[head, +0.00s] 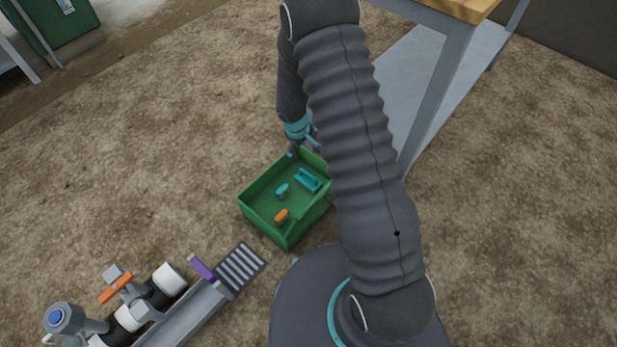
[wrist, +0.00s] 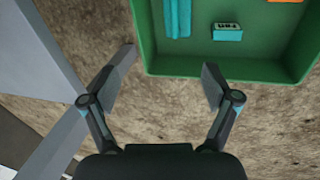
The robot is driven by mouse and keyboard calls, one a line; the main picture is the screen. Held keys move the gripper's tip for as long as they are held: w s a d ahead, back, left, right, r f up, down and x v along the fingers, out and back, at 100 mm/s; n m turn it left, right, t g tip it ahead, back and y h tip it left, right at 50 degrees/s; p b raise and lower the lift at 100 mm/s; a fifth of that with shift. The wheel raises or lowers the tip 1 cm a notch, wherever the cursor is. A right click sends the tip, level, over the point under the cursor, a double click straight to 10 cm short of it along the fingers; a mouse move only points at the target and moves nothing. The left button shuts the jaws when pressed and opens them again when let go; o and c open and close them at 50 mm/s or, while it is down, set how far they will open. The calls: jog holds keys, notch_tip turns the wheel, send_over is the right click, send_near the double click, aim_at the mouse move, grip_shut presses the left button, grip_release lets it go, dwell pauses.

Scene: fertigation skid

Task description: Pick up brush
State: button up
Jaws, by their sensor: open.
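A green crate (head: 262,225) stands on the ground and holds several small items. A longer teal item (head: 308,180) lies at its right side; it also shows in the wrist view (wrist: 177,16). A small teal block (head: 282,190) with a pale, dark-marked face lies near the middle; it also shows in the wrist view (wrist: 227,32). An orange item (head: 281,215) lies nearer the front. I cannot tell for sure which one is the brush. My gripper (wrist: 169,72) is open and empty, with its fingers at the crate's near wall in the wrist view.
A pipe assembly with a grey grate (head: 240,268) lies front left. Bare ground is free at left.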

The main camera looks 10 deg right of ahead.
send_near(308, 179)
jog(key=f, duration=0.1)
jog(key=w+f, duration=0.1)
jog(key=d+f+b, duration=0.1)
jog(key=shift+w+f+n+g, duration=0.2)
jog(key=shift+w+n+g, duration=0.1)
jog(key=shift+n, duration=0.1)
jog(key=x, duration=0.2)
jog(key=s+x, duration=0.1)
jog(key=x, duration=0.1)
jog(key=shift+a+f+b, duration=0.2)
jog(key=shift+f+b, duration=0.1)
jog(key=shift+b, duration=0.05)
jog(key=shift+w+d+f, duration=0.1)
jog(key=shift+w+f, duration=0.05)
jog(key=shift+f, duration=0.3)
jog(key=c, duration=1.3)
